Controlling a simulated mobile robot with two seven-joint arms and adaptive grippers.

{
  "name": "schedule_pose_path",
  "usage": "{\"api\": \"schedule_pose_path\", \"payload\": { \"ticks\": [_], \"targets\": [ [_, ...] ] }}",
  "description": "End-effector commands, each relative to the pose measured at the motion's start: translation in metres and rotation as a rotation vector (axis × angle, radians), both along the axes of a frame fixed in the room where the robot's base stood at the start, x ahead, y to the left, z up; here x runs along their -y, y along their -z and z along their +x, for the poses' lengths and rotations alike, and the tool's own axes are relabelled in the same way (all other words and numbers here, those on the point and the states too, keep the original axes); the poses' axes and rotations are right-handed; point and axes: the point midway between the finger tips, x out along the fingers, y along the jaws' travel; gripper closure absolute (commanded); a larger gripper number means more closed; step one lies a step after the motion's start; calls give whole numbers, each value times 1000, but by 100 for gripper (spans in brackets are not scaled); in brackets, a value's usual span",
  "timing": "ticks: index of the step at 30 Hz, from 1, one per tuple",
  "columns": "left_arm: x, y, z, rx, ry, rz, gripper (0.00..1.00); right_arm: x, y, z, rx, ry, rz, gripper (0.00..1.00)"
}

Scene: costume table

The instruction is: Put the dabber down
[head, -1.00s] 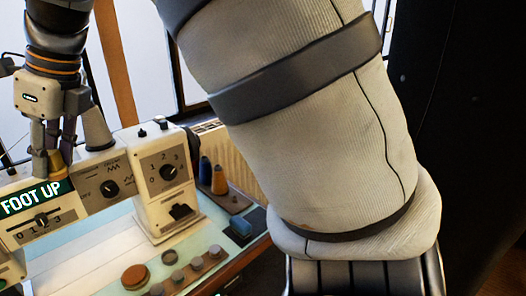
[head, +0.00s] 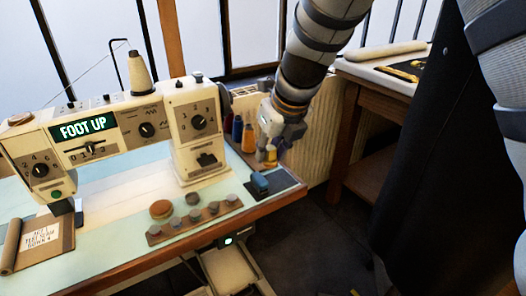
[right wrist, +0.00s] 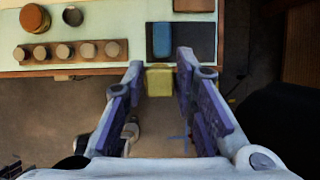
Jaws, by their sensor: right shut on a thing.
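My right gripper (head: 271,146) hangs just off the right end of the sewing table, pointing down. It is shut on a small yellow block-like thing, seemingly the dabber (head: 271,154), which also shows between the fingertips in the right wrist view (right wrist: 159,81). The dabber is in the air. In the right wrist view it is just outside the table's edge, close to a dark pad (right wrist: 184,57) with a blue block (right wrist: 161,41) on it. The pad (head: 284,185) and the blue block (head: 260,183) also show in the head view. My left gripper is out of view.
A cream sewing machine (head: 195,128) with a "FOOT UP" display stands on the table. A wooden strip with several grey knobs (head: 194,216) and a round brown disc (head: 161,209) lie left of the pad. Thread spools (head: 248,139) stand behind. A dark cloth (head: 430,170) hangs at right.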

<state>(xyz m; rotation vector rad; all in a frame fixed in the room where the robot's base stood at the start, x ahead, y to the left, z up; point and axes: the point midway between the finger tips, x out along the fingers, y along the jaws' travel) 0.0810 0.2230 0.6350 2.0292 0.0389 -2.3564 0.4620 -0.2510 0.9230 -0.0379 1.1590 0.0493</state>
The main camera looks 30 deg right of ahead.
Motion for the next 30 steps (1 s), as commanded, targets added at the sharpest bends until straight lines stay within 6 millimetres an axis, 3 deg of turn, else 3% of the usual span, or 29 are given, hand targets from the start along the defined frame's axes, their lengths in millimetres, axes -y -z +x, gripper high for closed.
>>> {"api": "schedule_pose_path", "payload": {
  "ticks": [1, 4, 9, 14, 20, 30],
  "targets": [
    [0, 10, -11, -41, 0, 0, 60, 12, 24, 11, -26, 3, 4, 96],
    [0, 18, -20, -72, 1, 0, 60, 36, 41, 31, -28, 4, 3, 96],
    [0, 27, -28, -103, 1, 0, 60, 57, 73, 49, -23, 1, 2, 96],
    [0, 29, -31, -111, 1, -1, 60, 65, 82, 57, -16, -2, 0, 96],
    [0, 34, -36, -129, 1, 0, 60, 69, 116, 60, -18, -1, 2, 96],
    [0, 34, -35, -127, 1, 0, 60, 69, 118, 60, -11, -2, 1, 96]
  ]
}}
